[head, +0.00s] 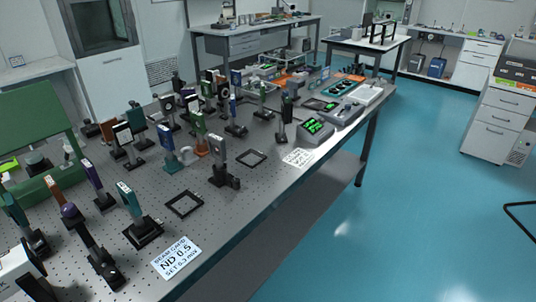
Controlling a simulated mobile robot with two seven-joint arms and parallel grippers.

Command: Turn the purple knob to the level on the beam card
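A purple knob (70,210) sits at the top of a dark, tilted mount near the front left of the optical table (215,222). Any marks on the knob are too small to read. The white beam card (177,257) lies flat near the table's front edge, right of the knob's mount. It reads "BEAM CARD" and "ND 0.5", with a smaller "SET" line below that I cannot read surely. Neither of my grippers is in view.
Several posts with optics crowd the table's left and middle. Black square frames (184,204) lie near the front edge. A second white card (298,158) lies by a meter with green digits (316,127). A white box (18,270) stands at lower left.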

